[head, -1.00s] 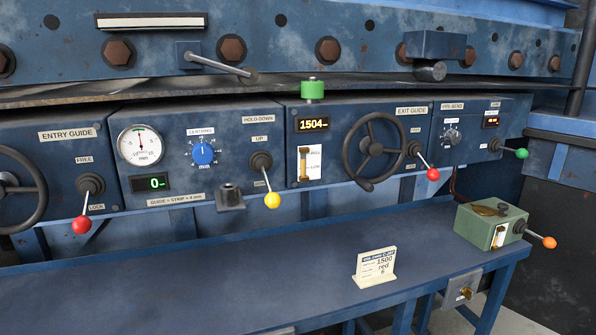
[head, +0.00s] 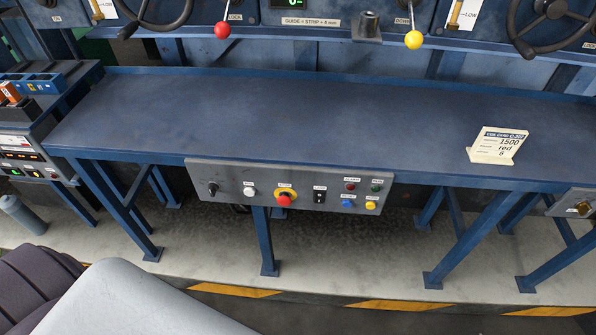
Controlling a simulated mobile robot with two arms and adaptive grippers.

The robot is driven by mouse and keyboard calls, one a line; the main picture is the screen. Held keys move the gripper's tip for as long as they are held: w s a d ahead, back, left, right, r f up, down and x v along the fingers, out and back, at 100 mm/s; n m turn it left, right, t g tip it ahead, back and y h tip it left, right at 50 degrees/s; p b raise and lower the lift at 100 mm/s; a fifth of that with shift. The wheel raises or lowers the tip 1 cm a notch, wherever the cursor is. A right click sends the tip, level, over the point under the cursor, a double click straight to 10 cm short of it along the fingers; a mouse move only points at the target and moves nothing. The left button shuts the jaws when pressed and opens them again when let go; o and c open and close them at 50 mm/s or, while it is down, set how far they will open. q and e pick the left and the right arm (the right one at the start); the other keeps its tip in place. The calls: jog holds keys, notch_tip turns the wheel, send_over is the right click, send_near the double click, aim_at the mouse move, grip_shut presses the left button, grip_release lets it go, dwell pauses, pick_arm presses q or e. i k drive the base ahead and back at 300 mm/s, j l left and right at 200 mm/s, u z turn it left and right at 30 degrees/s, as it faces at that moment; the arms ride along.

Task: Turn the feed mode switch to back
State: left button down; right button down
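A grey control panel (head: 300,206) hangs under the front edge of the blue bench (head: 300,115) in the head view. At its left end is a small black selector knob (head: 213,188); its label and the way it points are too small to read. To its right are a white button (head: 249,191), a red emergency-stop button (head: 284,198) on yellow, and a black rocker switch (head: 319,195). I cannot tell from the labels which control is the feed mode switch. Neither of my grippers is in view.
A white card (head: 498,145) stands on the bench at right. A second grey box with a brass-coloured switch (head: 582,208) is cut off at the right edge. Red (head: 222,30) and yellow (head: 414,39) lever knobs hang above the bench.

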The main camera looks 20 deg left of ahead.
aim_at(214, 187)
jog(key=j+u, duration=0.15)
jog(key=u, duration=1.2)
jog(key=k+j, duration=0.05)
